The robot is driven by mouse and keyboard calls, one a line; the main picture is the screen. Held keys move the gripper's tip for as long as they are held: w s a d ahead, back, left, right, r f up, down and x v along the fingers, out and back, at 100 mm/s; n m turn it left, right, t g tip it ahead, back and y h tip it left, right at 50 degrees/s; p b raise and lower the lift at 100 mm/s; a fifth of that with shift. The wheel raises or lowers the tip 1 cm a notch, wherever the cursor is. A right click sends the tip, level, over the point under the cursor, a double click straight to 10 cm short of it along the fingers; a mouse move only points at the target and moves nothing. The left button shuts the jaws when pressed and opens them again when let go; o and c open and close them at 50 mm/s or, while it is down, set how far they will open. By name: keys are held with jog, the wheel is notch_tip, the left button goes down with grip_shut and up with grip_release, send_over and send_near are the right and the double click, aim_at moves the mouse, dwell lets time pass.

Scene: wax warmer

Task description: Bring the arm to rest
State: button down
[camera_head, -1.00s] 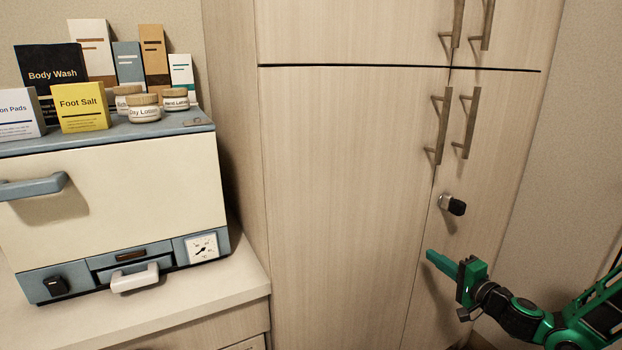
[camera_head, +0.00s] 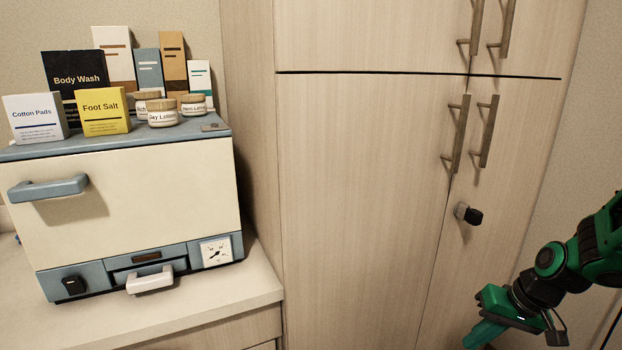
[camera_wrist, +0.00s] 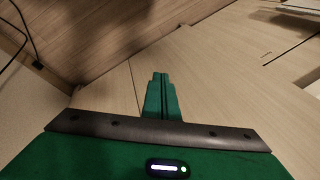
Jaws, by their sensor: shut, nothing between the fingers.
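My green gripper (camera_head: 482,336) is at the lower right of the head view, in front of the tall cabinet's lower doors. Its fingers point down and to the left. In the wrist view my gripper (camera_wrist: 160,80) shows its two green fingers side by side, closed together with nothing between them. My arm comes in from the right edge of the head view. I cannot tell how far the fingertips are from the cabinet.
A tall wooden cabinet (camera_head: 365,190) with bar handles and a dark lock knob (camera_head: 473,216) fills the middle. At left, a cream and blue warmer (camera_head: 130,200) stands on a counter (camera_head: 215,305), with boxes and jars on top. Dark cables (camera_wrist: 22,35) show in the wrist view.

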jog(key=s+d+r+m+g+h, duration=0.1)
jog(key=s+d+r+m, duration=0.1)
jog(key=s+r, duration=0.3)
jog(key=s+d+r+m+g+h, duration=0.1)
jog(key=s+r, duration=0.5)
jog(key=s, duration=0.8)
jog(key=shift+s+d+r+m+g+h, duration=0.15)
jog(key=shift+d+r+m+g+h, duration=0.25)
jog(key=shift+d, duration=0.75)
jog(key=shift+f, duration=0.1)
jog(key=shift+w+f, duration=0.25)
jog(key=shift+w, duration=0.4)
